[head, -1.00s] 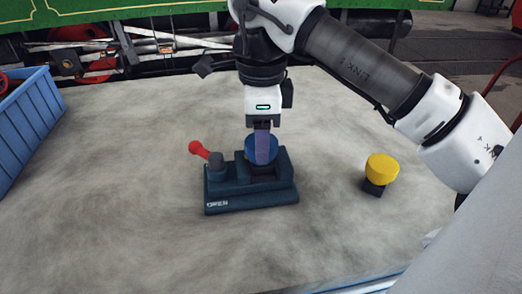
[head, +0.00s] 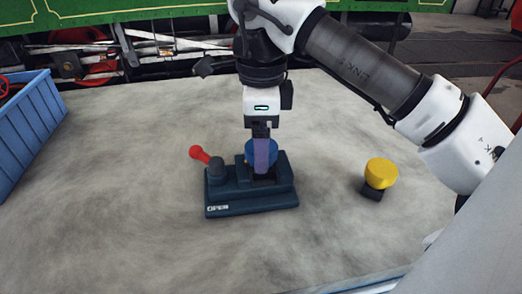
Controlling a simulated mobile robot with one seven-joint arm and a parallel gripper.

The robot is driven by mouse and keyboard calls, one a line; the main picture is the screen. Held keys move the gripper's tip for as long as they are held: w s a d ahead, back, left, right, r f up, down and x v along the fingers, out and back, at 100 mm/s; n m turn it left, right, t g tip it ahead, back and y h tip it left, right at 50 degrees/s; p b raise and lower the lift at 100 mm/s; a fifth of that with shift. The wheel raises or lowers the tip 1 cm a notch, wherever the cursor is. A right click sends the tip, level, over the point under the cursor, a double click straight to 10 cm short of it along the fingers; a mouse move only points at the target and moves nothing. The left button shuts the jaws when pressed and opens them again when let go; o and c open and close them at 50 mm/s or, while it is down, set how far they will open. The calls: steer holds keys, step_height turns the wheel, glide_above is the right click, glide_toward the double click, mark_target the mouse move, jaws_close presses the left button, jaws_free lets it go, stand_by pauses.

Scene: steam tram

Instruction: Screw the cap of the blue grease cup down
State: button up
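The blue grease cup cap (head: 249,151) sits on the right part of a dark blue base block (head: 250,205) marked "OPEN", on the table. My gripper (head: 263,160) points straight down at the cap. One purple-tinted finger stands in front of the cap and covers its middle; blue shows on both sides of it. The other finger is hidden, so I cannot tell whether the fingers press on the cap. The cap's lower edge and the cup beneath are mostly hidden.
A yellow cap on a small dark foot (head: 381,173) stands to the right on the table (head: 130,180). A blue crate (head: 30,130) is at the left edge. Behind the table is the green tram (head: 180,8) with its running gear. The table front is clear.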

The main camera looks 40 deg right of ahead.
steer(key=shift+r+p, duration=1.45)
steer(key=shift+r, duration=0.7)
